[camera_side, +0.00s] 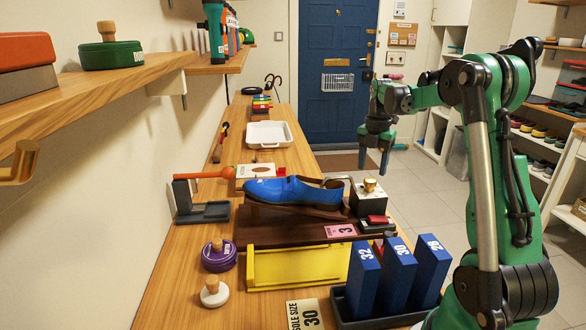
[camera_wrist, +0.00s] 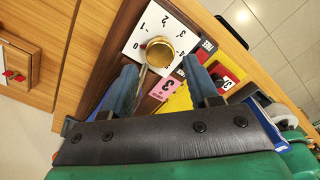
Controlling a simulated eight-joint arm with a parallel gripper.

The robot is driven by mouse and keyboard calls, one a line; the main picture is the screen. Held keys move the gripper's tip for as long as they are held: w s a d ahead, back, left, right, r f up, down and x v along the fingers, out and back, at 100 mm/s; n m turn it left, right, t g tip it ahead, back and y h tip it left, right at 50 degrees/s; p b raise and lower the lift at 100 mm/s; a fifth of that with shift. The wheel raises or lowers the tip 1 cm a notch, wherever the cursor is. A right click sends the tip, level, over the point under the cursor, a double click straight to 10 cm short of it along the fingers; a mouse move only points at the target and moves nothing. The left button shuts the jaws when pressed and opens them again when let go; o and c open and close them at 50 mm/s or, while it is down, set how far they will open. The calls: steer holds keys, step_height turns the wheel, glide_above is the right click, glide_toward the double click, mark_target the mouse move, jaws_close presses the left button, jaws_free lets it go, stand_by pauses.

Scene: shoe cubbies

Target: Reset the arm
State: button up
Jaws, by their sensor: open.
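My gripper (camera_side: 377,150) is raised above the right edge of the wooden bench, near the brass-knobbed box, and points down. It is open and empty. In the wrist view its two blue-grey fingers (camera_wrist: 165,90) stand apart, with the brass knob (camera_wrist: 160,52) and its white numbered dial (camera_wrist: 150,30) below and beyond them. In the side view the brass knob (camera_side: 370,184) tops a small dark box. A blue shoe (camera_side: 290,191) rests on a brown wooden stand left of it.
A yellow block (camera_side: 298,267), blue numbered blocks (camera_side: 398,272) in a dark tray, a purple round item (camera_side: 218,256) and a white knob (camera_side: 214,293) crowd the front. A white tray (camera_side: 269,135) lies farther back. Wooden shelves (camera_side: 100,92) overhang the left. Open floor (camera_side: 425,195) lies right of the bench.

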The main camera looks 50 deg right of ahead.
steer(key=shift+r, duration=1.15)
steer(key=shift+w+a, duration=0.1)
steer(key=shift+a, duration=0.1)
steer(key=w+a+r+m+t+h, duration=0.15)
steer(key=a+m, duration=0.25)
steer(key=a, duration=0.4)
steer(key=w+a+r+m+t, duration=0.1)
steer(key=w+a+m+t, duration=0.1)
steer(key=a+m, duration=0.45)
steer(key=s+a+f+m+t, duration=0.1)
steer(key=s+a+m+t, duration=0.1)
steer(key=a+m, duration=0.2)
steer(key=s+a+f+m+t+y, duration=0.1)
steer(key=s+a+f+m, duration=0.1)
steer(key=a, duration=0.8)
steer(key=shift+s+a+m+t, duration=0.2)
steer(key=shift+a+m+t, duration=0.15)
steer(key=shift+m, duration=0.5)
